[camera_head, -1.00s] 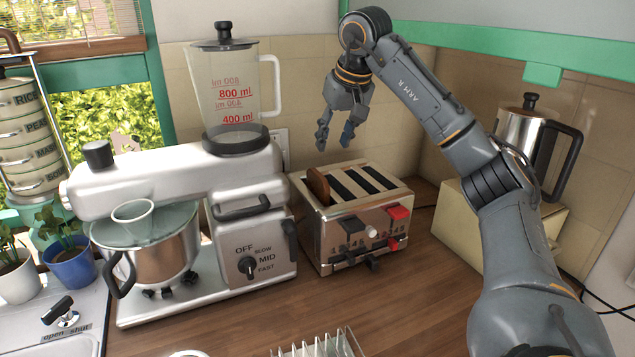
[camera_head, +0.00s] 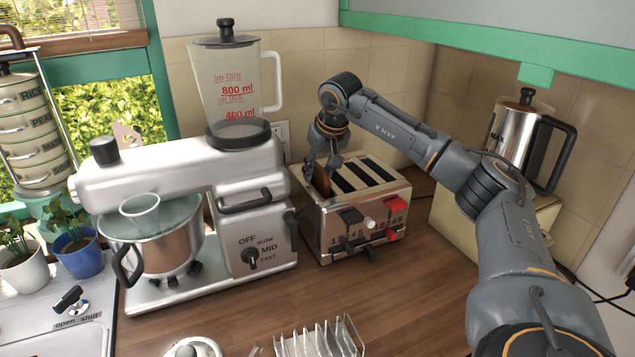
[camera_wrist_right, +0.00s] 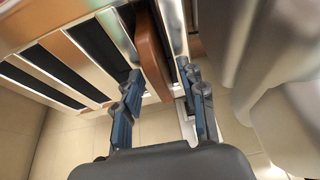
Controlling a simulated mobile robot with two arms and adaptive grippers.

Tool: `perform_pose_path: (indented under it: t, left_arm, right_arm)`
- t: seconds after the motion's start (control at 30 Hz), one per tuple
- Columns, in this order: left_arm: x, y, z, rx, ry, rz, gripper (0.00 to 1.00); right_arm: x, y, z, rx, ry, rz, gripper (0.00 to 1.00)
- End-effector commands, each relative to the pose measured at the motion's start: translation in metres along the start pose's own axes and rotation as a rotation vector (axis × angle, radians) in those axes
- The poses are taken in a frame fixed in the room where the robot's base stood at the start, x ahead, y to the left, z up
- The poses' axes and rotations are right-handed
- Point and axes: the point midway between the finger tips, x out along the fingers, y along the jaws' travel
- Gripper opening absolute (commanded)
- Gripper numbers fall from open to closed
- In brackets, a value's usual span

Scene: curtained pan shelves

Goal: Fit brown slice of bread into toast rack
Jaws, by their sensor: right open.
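The brown slice of bread (camera_head: 322,180) stands upright in the leftmost slot of the metal toaster (camera_head: 345,222), with its top sticking out. My right gripper (camera_head: 321,172) is over that slot, pointing down, its fingers open at the slice. In the right wrist view the slice (camera_wrist_right: 152,58) shows between the two open fingers (camera_wrist_right: 160,100), with the toaster slots beside it. I cannot tell whether a finger touches the slice. The toast rack (camera_head: 318,338), with several upright dividers, stands on the counter at the bottom edge, partly cut off. My left gripper is not in view.
A silver stand mixer (camera_head: 190,190) with a blender jug (camera_head: 236,85) stands close left of the toaster. A metal kettle (camera_head: 520,140) is at the right behind my arm. The wooden counter (camera_head: 400,310) is clear between toaster and rack.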

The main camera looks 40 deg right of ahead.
Motion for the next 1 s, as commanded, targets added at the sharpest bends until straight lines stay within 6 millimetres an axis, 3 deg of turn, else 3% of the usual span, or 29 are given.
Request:
perform_pose_path:
  t: [0.27, 0.47, 0.83, 1.0]
  left_arm:
    - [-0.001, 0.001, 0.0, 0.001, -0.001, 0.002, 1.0]
    - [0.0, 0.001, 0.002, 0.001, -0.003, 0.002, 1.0]
    - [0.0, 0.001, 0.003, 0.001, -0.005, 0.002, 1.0]
    - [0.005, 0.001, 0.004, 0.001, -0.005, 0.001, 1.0]
  right_arm:
    - [0.004, 0.0, 0.0, 0.0, 0.002, 0.0, 0.41]
    - [0.004, 0.0, 0.0, 0.0, 0.002, 0.0, 0.0]
    - [0.002, 0.0, -0.001, 0.001, 0.002, 0.0, 0.0]
    - [-0.018, -0.001, -0.01, 0.003, 0.007, -0.003, 0.0]
